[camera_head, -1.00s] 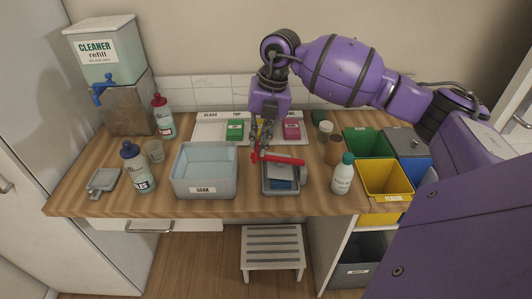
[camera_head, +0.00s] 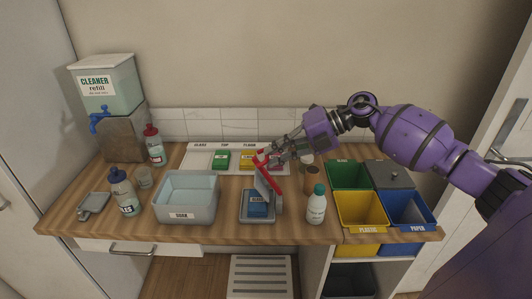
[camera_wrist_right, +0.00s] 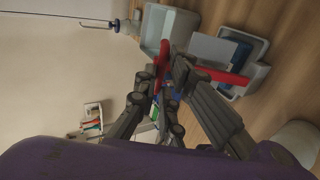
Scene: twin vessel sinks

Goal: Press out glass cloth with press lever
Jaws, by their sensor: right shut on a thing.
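The press (camera_head: 246,219) is a grey tray on the counter with a red lever (camera_head: 273,180) and a grey plate (camera_head: 264,190). The plate stands tilted up on the tray's right side. A folded blue glass cloth (camera_head: 257,207) with a label lies in the tray, uncovered; blue also shows in the wrist view (camera_wrist_right: 238,50). My right gripper (camera_head: 272,156) is shut on the upper part of the red lever, which also shows in the wrist view (camera_wrist_right: 228,77). Its fingers partly hide the lever there. My left gripper is not in view.
The SOAK basin (camera_head: 181,215) stands left of the press. A white bottle with a green cap (camera_head: 316,206) stands close on its right, with a brown jar (camera_head: 312,180) behind. Coloured bins (camera_head: 362,211) fill the right end. Labelled cloths (camera_head: 221,160) lie at the back.

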